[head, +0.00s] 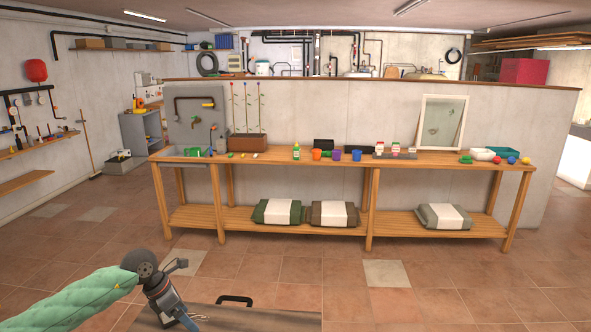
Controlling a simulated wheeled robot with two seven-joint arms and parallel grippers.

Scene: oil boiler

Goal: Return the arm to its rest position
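My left arm, in a green quilted sleeve, comes in from the lower left of the head view. Its dark wrist bends down toward the bottom edge. My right arm and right gripper are not in view.
A long wooden workbench (330,158) stands ahead against a low wall, with pots, cups and balls on top. Folded sacks (333,214) lie on its lower shelf. A broom (87,150) leans at the left wall.

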